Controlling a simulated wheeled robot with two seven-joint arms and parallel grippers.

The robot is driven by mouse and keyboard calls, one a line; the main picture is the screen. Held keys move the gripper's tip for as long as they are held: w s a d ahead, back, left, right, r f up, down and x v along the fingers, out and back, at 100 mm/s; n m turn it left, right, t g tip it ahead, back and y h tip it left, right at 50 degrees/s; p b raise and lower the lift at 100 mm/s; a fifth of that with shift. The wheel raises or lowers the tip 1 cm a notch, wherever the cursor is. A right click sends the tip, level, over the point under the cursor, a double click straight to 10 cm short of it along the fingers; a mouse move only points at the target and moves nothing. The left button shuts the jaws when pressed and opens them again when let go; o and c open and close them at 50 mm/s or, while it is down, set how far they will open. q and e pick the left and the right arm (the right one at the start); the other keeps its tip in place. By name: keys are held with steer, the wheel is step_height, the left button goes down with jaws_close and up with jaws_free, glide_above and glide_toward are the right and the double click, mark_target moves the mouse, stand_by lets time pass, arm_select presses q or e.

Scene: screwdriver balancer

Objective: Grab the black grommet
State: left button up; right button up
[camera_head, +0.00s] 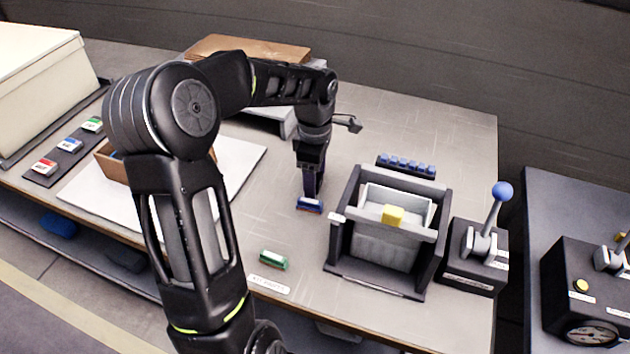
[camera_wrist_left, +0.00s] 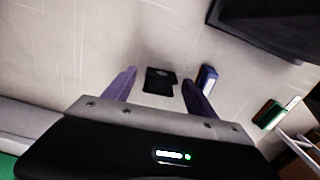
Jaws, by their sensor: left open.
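The black grommet (camera_wrist_left: 160,81) shows in the left wrist view as a small dark square piece with a round mark on it. It lies on the light tabletop between the tips of my two purple fingers. My left gripper (camera_wrist_left: 158,86) is open, with a visible gap on each side of the grommet. In the head view my left gripper (camera_head: 312,182) points down at the table, and I cannot make out the grommet there. My right gripper is in neither view.
A blue block (camera_head: 310,205) lies close beside the fingers. A green block (camera_head: 273,260) is nearer the front edge. A grey fixture (camera_head: 375,285) with a yellow piece (camera_head: 392,215) and a blue-knobbed lever (camera_head: 502,191) stand to the right. A wooden box (camera_head: 117,178) is left.

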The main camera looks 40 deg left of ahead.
arm_select(q)
steer(key=shift+c, duration=0.5)
steer(key=c, duration=1.3)
steer(key=shift+r, duration=0.1)
step_height(320, 180, up, 10)
steer(key=shift+f+p, duration=0.1)
steer(key=shift+p, duration=0.2)
